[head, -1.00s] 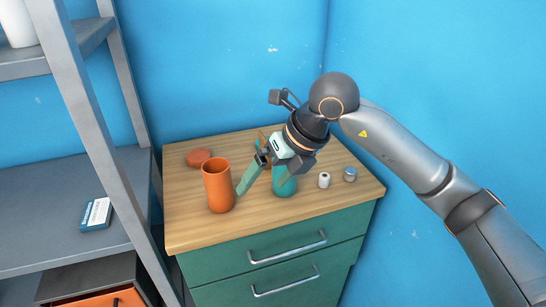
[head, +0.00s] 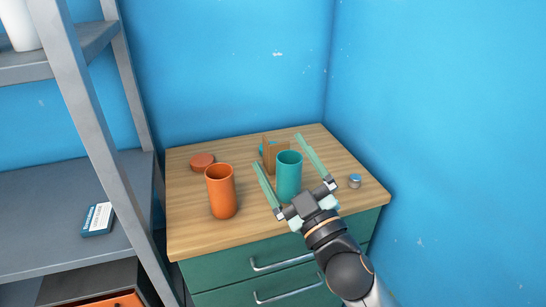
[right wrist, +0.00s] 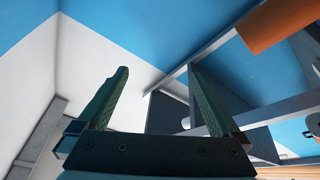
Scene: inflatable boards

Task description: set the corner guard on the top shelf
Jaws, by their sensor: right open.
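A brown, upright, angled piece that looks like the corner guard (head: 268,156) stands on the wooden cabinet top, behind a teal cup (head: 288,178) that hides part of it. My right gripper (head: 278,151) is open and empty. In the head view its two green fingers lie either side of the teal cup and point toward the brown piece; their height above the top is unclear. The fingers also show apart in the right wrist view (right wrist: 158,85). The upper shelf (head: 88,45) of the grey rack is at the left. My left gripper is out of view.
An orange cup (head: 221,192) and a flat reddish disc (head: 202,161) stand left on the wooden top (head: 190,225). A small blue-grey jar (head: 355,181) is at right. A white container (head: 17,25) occupies the upper shelf; a blue-white box (head: 98,219) lies on the lower shelf.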

